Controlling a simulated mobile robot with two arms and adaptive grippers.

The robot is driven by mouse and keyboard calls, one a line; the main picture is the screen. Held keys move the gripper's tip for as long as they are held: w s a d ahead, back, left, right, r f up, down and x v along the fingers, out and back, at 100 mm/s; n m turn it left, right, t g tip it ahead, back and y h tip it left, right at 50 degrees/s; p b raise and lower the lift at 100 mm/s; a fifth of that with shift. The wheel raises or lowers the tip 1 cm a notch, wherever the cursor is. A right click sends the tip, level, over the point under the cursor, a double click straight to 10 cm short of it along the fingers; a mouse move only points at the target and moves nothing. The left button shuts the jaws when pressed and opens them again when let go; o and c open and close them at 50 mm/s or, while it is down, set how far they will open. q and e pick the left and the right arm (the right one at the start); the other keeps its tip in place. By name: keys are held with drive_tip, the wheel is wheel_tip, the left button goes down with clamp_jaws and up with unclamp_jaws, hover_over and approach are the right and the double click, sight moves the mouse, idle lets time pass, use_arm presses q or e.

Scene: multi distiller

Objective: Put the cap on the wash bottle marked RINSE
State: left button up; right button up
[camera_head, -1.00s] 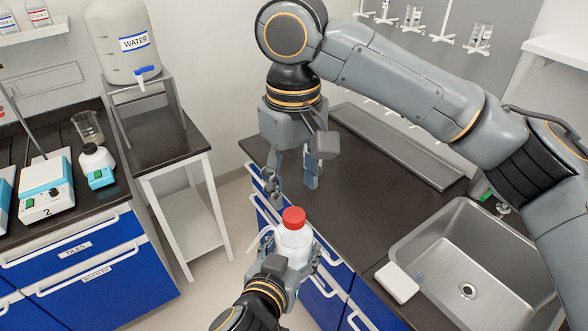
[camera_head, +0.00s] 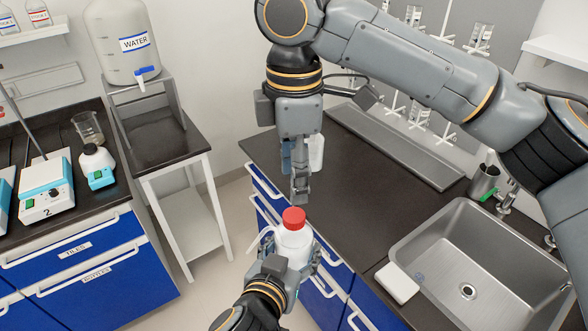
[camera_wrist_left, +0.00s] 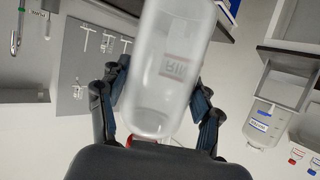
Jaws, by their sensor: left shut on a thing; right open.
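My left gripper (camera_head: 283,268) is shut on the white wash bottle (camera_head: 294,242), which is upright with a thin pale spout at its left. A red cap (camera_head: 293,218) sits at the bottle's top; how firmly it is seated I cannot tell. The left wrist view shows the translucent bottle (camera_wrist_left: 160,95) between the fingers, with a label (camera_wrist_left: 178,62) partly readable as RIN, inverted. My right gripper (camera_head: 297,183) is open and points down just above and slightly behind the cap. Its fingers overlap in the head view, and I see nothing held between them.
A white object (camera_head: 317,153) shows partly behind the right gripper. The dark counter (camera_head: 345,205) is mostly clear near the bottle. A sink (camera_head: 470,260) lies to the right, with a white block (camera_head: 397,282) at its near edge. The water container (camera_head: 122,45) stands at upper left.

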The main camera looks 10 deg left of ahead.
sight(294, 214)
drive_tip(key=shift+f, duration=4)
clamp_jaws()
drive_tip(key=shift+o, duration=0.8)
unclamp_jaws()
drive_tip(key=shift+r, duration=0.15)
